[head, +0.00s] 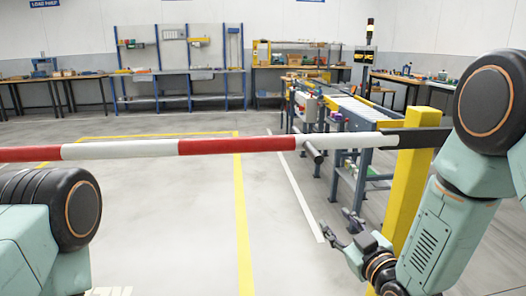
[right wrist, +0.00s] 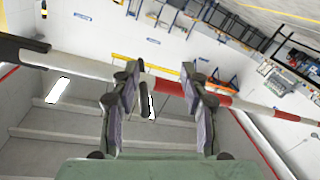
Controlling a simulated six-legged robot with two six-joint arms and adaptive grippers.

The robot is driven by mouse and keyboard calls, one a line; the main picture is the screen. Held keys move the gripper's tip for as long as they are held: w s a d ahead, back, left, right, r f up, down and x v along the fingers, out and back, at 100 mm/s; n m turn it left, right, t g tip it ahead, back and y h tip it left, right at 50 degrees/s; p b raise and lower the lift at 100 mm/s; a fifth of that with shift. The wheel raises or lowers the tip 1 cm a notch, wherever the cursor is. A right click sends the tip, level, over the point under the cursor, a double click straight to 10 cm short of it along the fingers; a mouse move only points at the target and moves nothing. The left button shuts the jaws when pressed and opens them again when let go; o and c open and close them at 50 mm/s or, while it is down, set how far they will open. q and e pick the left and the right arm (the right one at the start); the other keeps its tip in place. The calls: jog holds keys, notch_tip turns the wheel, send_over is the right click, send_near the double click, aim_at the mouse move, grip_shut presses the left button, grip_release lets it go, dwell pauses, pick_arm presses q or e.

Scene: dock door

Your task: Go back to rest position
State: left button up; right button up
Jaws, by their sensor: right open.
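My right gripper (head: 338,224) is open at the lower right in the head view, below the barrier arm and left of the yellow post. In the right wrist view its two fingers (right wrist: 160,78) stand apart. A short dark cylinder (right wrist: 143,103) shows between them, and I cannot tell whether it is within reach. Nothing is gripped. My left arm's dark joint shows at the lower left in the head view, but its gripper is out of the picture.
A red-and-white barrier arm (head: 226,146) runs level across the view to a yellow post (head: 407,200). A dark grey bar (head: 308,149) sticks out below it. A roller conveyor (head: 360,110) and workbenches (head: 180,72) stand behind. The floor left of the gripper is clear.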

jog(key=s+d+f+m+g+h, duration=0.25)
jog(key=s+f+m+g, duration=0.45)
jog(key=s+f, duration=0.95)
jog(key=s+f+g+p, duration=0.1)
jog(key=s+f+g, duration=0.2)
jog(key=s, duration=0.4)
jog(key=s+f+g+h, duration=0.1)
jog(key=s+f+g, duration=0.2)
jog(key=s, duration=0.5)
jog(key=s+d+f+g+p, duration=0.1)
jog(key=s+g, duration=0.3)
jog(key=s, duration=0.4)
jog(key=shift+s+f+p, duration=0.2)
jog(key=shift+f+p, duration=0.1)
jog(key=shift+f, duration=0.6)
jog(key=shift+h, duration=0.25)
jog(key=shift+c, duration=0.8)
jog(key=shift+s+d+m, duration=0.1)
jog(key=shift+m, duration=0.2)
